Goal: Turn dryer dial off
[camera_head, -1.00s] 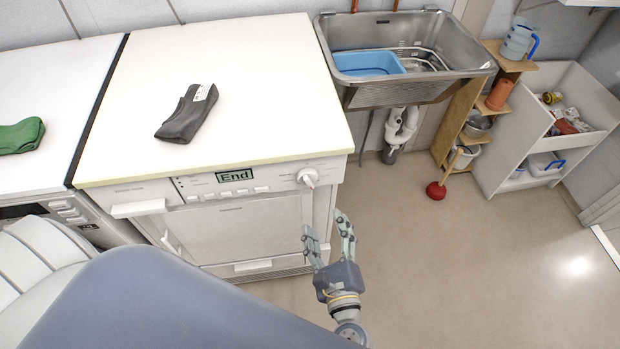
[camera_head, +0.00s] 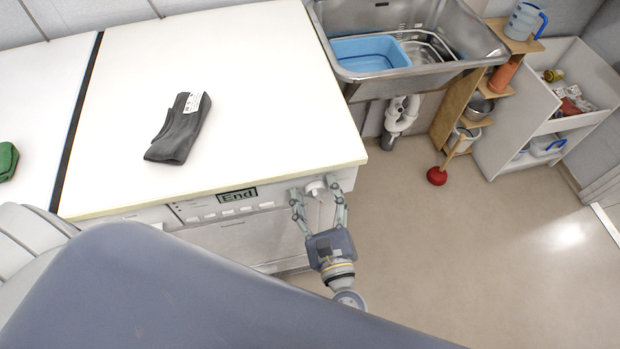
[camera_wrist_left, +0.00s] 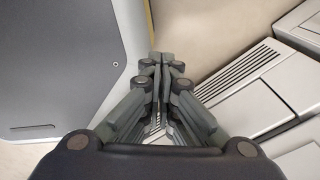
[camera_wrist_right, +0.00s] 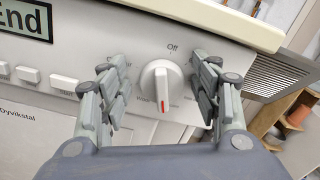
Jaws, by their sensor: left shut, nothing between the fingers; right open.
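The dryer (camera_head: 240,240) has a white front panel with a display (camera_head: 238,195) reading "End". Its round white dial (camera_wrist_right: 161,88) sits right of the display, and the dial also shows in the head view (camera_head: 316,187). The dial's red mark points down, away from the "Off" label (camera_wrist_right: 172,47) above it. My right gripper (camera_head: 319,190) is open, with its fingers on either side of the dial; contact is not clear. My left gripper (camera_wrist_left: 166,60) is shut and empty, and is out of sight in the head view.
A dark folded cloth (camera_head: 178,128) lies on the white top (camera_head: 260,90). A steel sink (camera_head: 450,40) with a blue basin (camera_head: 370,54) stands to the right. A red plunger (camera_head: 437,176) and shelves are beyond it. The floor at right is clear.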

